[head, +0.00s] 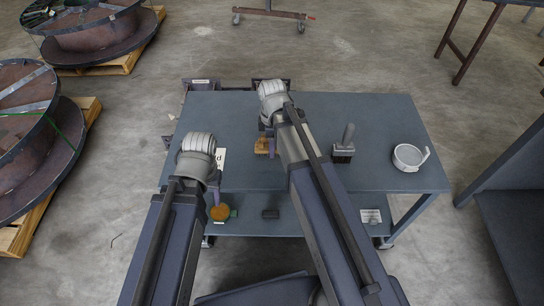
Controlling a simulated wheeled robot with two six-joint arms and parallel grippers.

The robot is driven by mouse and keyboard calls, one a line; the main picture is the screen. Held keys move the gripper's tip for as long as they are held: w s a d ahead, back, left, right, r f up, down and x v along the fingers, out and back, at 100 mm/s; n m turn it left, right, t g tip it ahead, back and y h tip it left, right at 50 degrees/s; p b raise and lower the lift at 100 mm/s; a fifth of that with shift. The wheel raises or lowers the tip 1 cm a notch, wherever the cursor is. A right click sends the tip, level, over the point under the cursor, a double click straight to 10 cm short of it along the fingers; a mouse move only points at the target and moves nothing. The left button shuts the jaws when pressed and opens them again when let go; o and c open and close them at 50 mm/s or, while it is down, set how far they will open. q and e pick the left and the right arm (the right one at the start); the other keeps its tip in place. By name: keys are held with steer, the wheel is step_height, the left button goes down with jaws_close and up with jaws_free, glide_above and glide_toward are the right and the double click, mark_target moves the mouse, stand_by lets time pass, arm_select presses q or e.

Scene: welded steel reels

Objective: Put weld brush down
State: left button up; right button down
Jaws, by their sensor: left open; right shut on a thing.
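A small tan, wooden-looking piece (262,146), which I take to be the weld brush, shows in the head view at my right gripper (269,141). That gripper is shut on it over the middle of the blue-grey table top (310,110). My wrist hides part of the piece, and I cannot tell whether it touches the table. My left gripper (217,188) is open near the front left of the table, with its fingers mostly hidden behind my wrist.
An upright grey-handled tool with a dark base (344,149) and a white cup (408,156) stand on the table's right. A white label (221,159) lies left. Large reels (92,32) stand left.

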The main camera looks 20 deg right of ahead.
step_height(320, 180, down, 4)
steer(key=b, duration=0.3)
steer(key=shift+r+b, duration=0.2)
steer(key=shift+b, duration=0.15)
steer(key=shift+f, duration=0.15)
steer(key=shift+c, duration=1.1)
jaws_free()
